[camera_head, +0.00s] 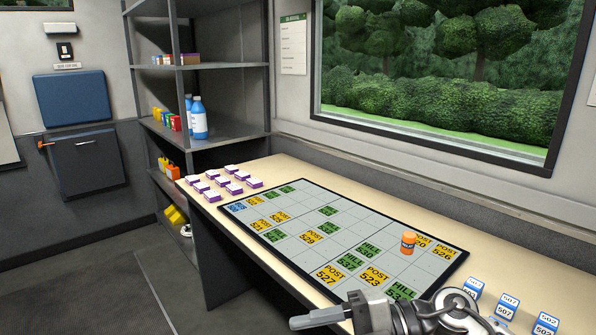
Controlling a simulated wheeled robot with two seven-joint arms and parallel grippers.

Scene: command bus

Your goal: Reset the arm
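My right arm comes in at the bottom edge, right of the middle, over the near edge of the table. Its gripper (300,321) points left, with the floor and table edge behind it. The fingers show as one grey shape, seen from the side, so I cannot tell whether they are open or shut. I see nothing held in them. My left arm and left gripper are not in view.
The table (308,174) carries a dark-edged grid board (340,208) with yellow and green labels. An orange container (408,243) stands on it. Purple-white blocks (220,181) lie at the far left end. Blue-white numbered blocks (508,307) stand right of my arm. Shelves (226,109) stand behind.

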